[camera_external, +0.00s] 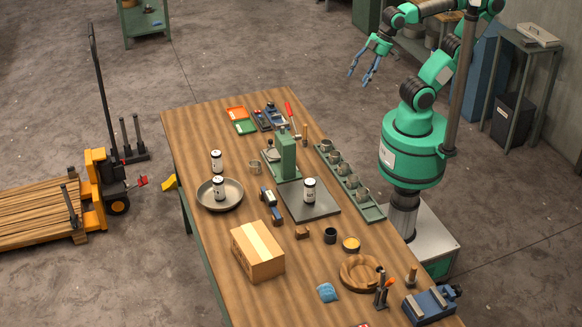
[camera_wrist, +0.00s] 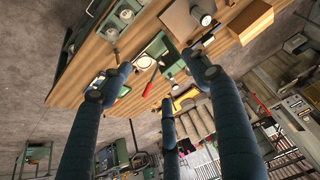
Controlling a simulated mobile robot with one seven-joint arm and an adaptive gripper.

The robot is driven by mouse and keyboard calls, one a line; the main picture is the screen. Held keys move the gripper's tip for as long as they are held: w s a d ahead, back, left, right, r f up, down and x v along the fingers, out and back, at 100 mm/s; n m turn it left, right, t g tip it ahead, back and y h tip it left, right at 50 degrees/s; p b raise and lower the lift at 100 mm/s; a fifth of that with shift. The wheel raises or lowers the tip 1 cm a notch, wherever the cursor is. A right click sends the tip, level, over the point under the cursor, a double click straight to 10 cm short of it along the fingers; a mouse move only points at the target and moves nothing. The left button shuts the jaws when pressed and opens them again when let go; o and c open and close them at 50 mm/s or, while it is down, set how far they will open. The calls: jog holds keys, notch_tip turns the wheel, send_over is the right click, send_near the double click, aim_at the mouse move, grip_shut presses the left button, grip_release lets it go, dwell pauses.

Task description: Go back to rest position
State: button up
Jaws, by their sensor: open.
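My gripper (camera_external: 366,66) is raised high above the far right side of the table, well clear of everything on it. Its blue fingers are spread and empty; in the wrist view the fingers (camera_wrist: 165,95) are apart with nothing between them. My green arm is folded up above its base beside the table's right edge. The metal bowl (camera_external: 234,200) sits on the left side of the wooden table (camera_external: 196,120). One white and black can (camera_external: 219,188) stands in the bowl, another (camera_external: 216,160) stands just behind it, and a third (camera_external: 310,190) stands on a dark plate (camera_external: 325,208).
A green press (camera_external: 286,155), a green tray of cups (camera_external: 372,212), a cardboard box (camera_external: 262,262), a wooden bowl (camera_external: 350,280) and a blue vise (camera_external: 430,304) stand on the table. A dark post (camera_external: 464,85) rises close beside my arm. A loaded pallet truck (camera_external: 97,185) stands left.

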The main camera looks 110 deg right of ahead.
notch_tip(320, 180, down, 4)
jog(key=b, duration=0.4)
